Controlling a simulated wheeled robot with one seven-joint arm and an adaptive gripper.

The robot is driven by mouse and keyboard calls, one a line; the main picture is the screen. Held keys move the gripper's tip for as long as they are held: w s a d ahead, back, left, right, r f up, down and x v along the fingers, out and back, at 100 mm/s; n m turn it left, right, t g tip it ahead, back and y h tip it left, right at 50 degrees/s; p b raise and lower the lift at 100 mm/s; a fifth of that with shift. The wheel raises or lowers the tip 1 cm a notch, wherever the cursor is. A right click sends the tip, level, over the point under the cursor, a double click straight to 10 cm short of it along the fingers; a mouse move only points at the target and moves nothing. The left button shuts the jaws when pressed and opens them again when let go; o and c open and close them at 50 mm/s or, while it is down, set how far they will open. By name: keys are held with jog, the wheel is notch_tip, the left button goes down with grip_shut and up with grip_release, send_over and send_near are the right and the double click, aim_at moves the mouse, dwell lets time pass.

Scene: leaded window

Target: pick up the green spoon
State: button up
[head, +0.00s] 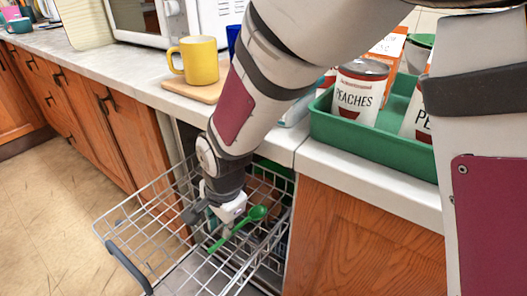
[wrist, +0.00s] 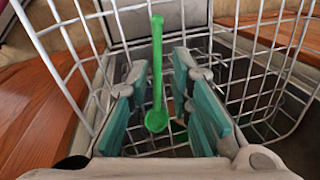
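The green spoon (head: 257,213) is at the wire dish rack in the head view, its bowl toward the upper right and its handle slanting down to the left. My gripper (head: 222,222) is at the rack, close beside the spoon. In the wrist view the green spoon (wrist: 157,85) runs upright between the teal finger pads of my gripper (wrist: 160,72), bowl nearest the camera. A gap shows on each side of it. The gripper is open and holds nothing. Whether the spoon rests on the wires is hard to tell.
The pulled-out wire rack (head: 140,222) surrounds the gripper with bars. Above it, the pale counter (head: 130,72) holds a yellow mug (head: 200,62) on a wooden board (head: 192,88). A green tray (head: 375,140) with peach cans (head: 358,92) stands at the right.

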aim_at(239, 228)
jog(key=f+b, duration=0.1)
jog(key=f, duration=0.3)
jog(key=w+f+b, duration=0.1)
jog(key=f, duration=0.1)
jog(key=shift+a+b, duration=0.2)
jog(key=shift+b, duration=0.15)
jog(key=shift+s+r, duration=0.1)
grip_shut()
